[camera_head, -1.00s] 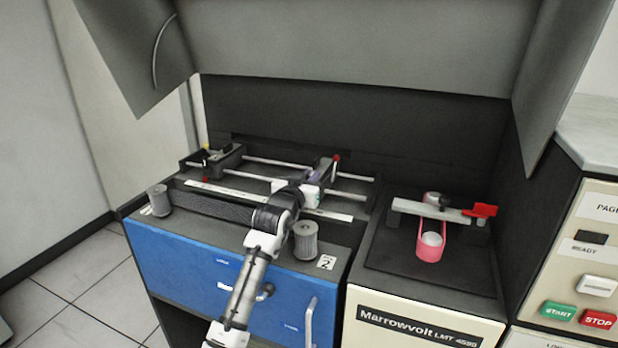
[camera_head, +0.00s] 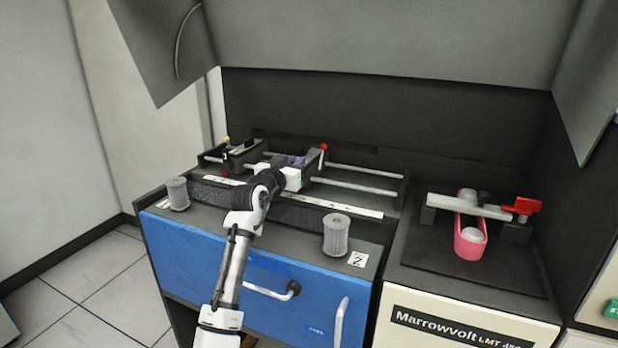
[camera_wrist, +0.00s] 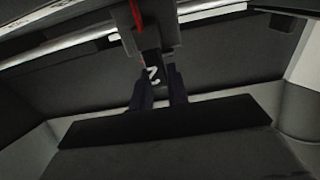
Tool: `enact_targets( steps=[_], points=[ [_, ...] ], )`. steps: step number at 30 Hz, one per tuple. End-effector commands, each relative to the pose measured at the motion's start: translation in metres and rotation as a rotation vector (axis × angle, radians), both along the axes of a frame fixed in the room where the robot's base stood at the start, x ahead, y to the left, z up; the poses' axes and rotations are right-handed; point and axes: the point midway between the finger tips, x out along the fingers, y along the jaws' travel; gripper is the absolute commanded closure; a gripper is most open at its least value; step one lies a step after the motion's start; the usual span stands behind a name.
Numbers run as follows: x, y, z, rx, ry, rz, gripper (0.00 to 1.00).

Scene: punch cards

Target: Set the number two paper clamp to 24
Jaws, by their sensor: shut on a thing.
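The number two paper clamp (camera_head: 315,159) is a dark block with a red-tipped lever, riding on two light rails of the blue-fronted machine. In the wrist view the clamp (camera_wrist: 152,58) carries a white "2" and a red line. My gripper (camera_head: 298,175) reaches it from the front; in the wrist view its dark fingers (camera_wrist: 159,92) are shut on the clamp's labelled part. A white scale strip (camera_head: 345,208) runs in front of the rails; its numbers are too small to read, and my arm hides part of it. Another clamp (camera_head: 240,153) with a yellow tip stands left.
At right a pink holder (camera_head: 470,241) sits under a bar with a red handle (camera_head: 522,206). The rails right of the clamp are clear.

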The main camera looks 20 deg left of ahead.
Motion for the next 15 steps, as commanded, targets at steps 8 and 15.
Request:
enact_targets(
  steps=[8, 15],
  points=[
    [0.0002, 0.0142, -0.0015, -0.004, 0.001, -0.001, 1.00],
    [-0.0002, 0.0154, -0.0008, -0.003, 0.000, 0.002, 0.76]
  ],
)
